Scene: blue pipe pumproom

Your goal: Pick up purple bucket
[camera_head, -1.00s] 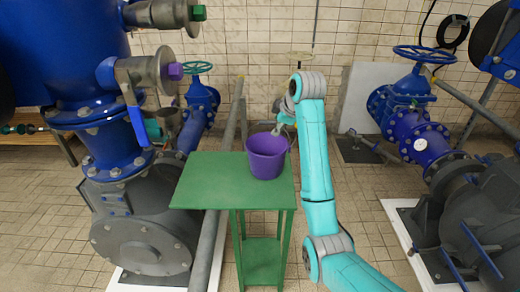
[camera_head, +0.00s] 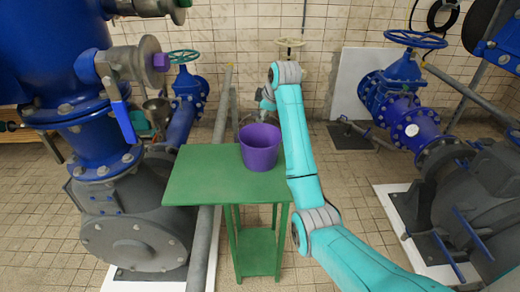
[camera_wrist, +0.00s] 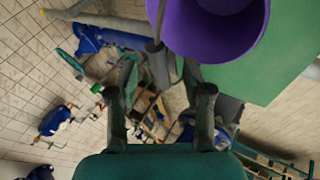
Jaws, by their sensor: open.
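The purple bucket (camera_head: 260,148) stands upright on the green table (camera_head: 205,180), near its right side in the head view. In the wrist view the bucket (camera_wrist: 212,28) fills the upper right, its open mouth partly in sight. My gripper (camera_head: 267,100) is small in the head view, just behind and above the bucket's rim, partly hidden by my arm. In the wrist view my gripper (camera_wrist: 160,75) has its fingers spread and empty. The bucket lies beyond the right fingertip. A thin grey bar shows beyond the fingertips; I cannot tell whether it is the bucket's handle.
Big blue and grey pump pipework (camera_head: 110,170) stands close on the left of the table. A grey pipe (camera_head: 204,245) runs along the floor beside the table. Another blue valve and pump (camera_head: 405,110) stand at the right.

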